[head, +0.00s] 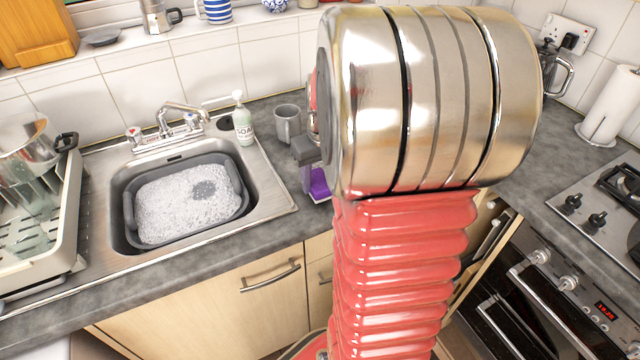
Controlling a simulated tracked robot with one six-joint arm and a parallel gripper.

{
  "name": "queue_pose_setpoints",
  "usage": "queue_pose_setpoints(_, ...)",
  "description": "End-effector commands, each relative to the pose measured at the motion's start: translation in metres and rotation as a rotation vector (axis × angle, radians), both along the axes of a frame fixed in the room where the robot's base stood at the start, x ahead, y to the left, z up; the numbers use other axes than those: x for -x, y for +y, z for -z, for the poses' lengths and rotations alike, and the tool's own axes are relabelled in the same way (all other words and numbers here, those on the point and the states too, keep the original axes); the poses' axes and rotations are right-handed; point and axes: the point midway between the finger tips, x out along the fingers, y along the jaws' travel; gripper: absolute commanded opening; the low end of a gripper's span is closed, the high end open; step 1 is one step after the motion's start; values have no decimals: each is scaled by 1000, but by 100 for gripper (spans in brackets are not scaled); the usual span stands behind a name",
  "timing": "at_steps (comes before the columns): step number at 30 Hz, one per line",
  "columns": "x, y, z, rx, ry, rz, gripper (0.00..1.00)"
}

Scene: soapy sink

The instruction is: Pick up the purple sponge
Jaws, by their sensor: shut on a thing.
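The purple sponge (320,184) is at the counter to the right of the sink, partly hidden behind my arm. My gripper (309,186) reaches down at the sponge from above and is shut on it. One finger shows on the sponge's left side; the other finger is hidden by my arm. I cannot tell whether the sponge still touches the counter.
A grey mug (288,124) and a soap bottle (243,122) stand behind and left of my gripper. A grey basin of suds (128,205) sits in the sink (276,201). A dish rack (62,225) is at the left, a hob (590,205) at the right.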

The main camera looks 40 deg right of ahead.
Motion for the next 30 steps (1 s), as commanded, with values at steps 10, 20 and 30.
queue_pose_setpoints(10,0,0,-62,3,-3,1,21)
queue_pose_setpoints(20,0,0,-86,0,0,1,21)
queue_pose_setpoints(30,0,0,-86,0,0,1,21)
